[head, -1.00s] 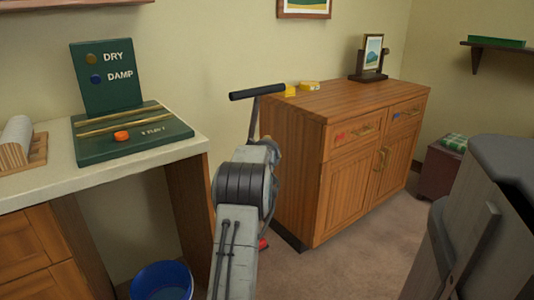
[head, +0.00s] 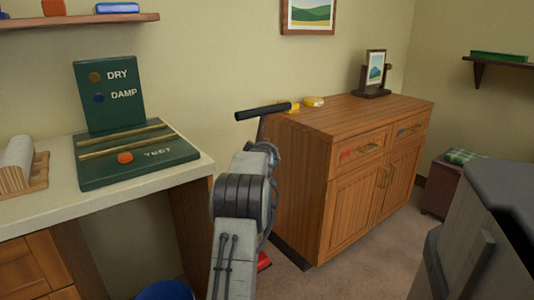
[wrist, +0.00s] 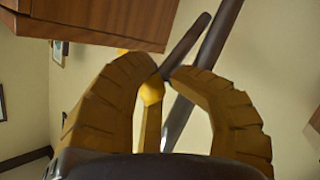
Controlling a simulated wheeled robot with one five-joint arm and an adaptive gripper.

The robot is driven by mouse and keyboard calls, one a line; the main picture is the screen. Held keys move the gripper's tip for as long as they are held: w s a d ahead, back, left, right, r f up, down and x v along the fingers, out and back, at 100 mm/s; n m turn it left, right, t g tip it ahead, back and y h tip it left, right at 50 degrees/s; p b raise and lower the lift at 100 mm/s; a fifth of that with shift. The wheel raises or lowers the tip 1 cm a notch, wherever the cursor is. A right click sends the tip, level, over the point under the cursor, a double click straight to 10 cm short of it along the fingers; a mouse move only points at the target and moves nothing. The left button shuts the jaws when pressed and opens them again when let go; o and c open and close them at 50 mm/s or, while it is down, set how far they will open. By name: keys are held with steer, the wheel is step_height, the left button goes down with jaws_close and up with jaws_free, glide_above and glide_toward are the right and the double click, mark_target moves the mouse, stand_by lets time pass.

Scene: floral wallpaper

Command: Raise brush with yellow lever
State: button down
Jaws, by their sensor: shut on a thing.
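My gripper (wrist: 164,70) has two curved yellow fingers in the wrist view. Their tips are close together around a small yellow lever (wrist: 151,90) with a round knob and thin stem. Dark bars (wrist: 205,65) pass just behind the right finger. In the head view, a black grip (head: 263,112) on a thin upright pole stands beyond my arm, in front of the wooden cabinet. A red piece (head: 264,261) shows at floor level beside my arm; I cannot tell whether it is the brush. My arm hides the gripper and lever in the head view.
The wooden cabinet (head: 300,195) stands close on the right, with yellow items on top. A pale counter (head: 110,205) with a green sign board is on the left. A blue bucket (head: 166,291) sits below it. Carpet is open in front of the cabinet.

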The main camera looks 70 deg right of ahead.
steer(key=shift+s+d+r, duration=0.15)
steer(key=shift+s+r, duration=0.2)
steer(key=shift+r, duration=0.25)
steer(key=c, duration=1.3)
jaws_free()
steer(key=shift+s, duration=0.1)
steer(key=shift+c, duration=0.2)
steer(key=shift+o, duration=1.2)
steer(key=shift+f, duration=0.45)
steer(key=v, duration=1.2)
steer(key=shift+w, duration=0.2)
steer(key=shift+o, duration=0.2)
